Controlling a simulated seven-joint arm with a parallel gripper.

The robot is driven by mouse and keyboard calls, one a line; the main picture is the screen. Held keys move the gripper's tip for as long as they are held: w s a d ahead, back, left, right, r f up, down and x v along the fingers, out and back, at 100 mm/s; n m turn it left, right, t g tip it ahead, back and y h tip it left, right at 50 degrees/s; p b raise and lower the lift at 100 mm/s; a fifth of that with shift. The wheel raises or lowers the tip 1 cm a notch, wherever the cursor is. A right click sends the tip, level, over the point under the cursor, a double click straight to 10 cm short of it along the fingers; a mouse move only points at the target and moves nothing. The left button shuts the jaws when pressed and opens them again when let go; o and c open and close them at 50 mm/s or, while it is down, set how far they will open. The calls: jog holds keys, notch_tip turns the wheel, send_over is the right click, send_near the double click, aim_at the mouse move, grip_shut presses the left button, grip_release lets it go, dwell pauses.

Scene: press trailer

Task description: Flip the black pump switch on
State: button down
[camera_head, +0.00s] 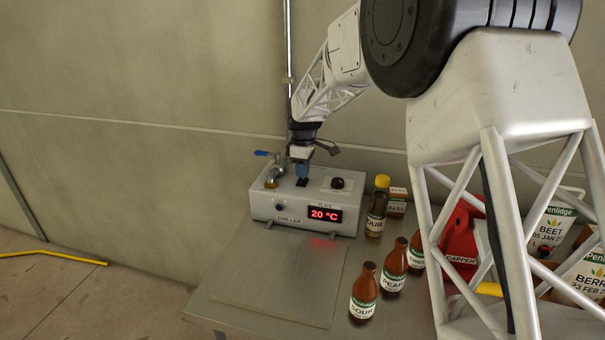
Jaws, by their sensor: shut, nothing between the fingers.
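The chiller (288,217) is a pale box on the metal bench, with a red "20 °C" display (325,214) on its front. A small black switch (302,182) shows on its top, just below my gripper's tip. My gripper (302,171) is shut and empty, pointing down over the box's top. I cannot tell whether its tip touches the switch, or which way the switch is set. A round black knob (337,183) sits to the right on the top. A tap with a blue handle (268,158) stands at the left.
A yellow-capped bottle (376,207) and a small carton stand just right of the chiller. Several brown bottles (364,292) line the bench's right part. A red capper (460,240) and juice boxes are behind my arm's support. The bench's front left (265,285) is clear.

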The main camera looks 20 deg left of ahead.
aim_at(301, 184)
notch_tip(301, 184, up, 13)
jog(key=s, duration=0.1)
jog(key=shift+s, duration=0.3)
jog(key=shift+f, duration=0.1)
dwell(0.3)
jog(key=s+d+r+m+t, duration=0.1)
jog(key=s+d+r+m, duration=0.3)
jog(key=s+d, duration=0.75)
jog(key=s+d+r+m+t, duration=0.15)
jog(key=s+d+m, duration=0.5)
jog(key=d, duration=0.85)
jog(key=s+d+f+m, duration=0.2)
jog(key=s+d, duration=0.3)
jog(key=s, duration=0.4)
jog(key=s+d+f+m, duration=0.3)
jog(key=s+d+f, duration=0.1)
jog(key=s, duration=0.5)
jog(key=s+d+f+m, duration=0.2)
jog(key=s+d, duration=0.4)
jog(key=s, duration=0.4)
jog(key=shift+f+m+t, duration=0.35)
jog(key=shift+f+t, duration=0.1)
jog(key=shift+f, duration=0.1)
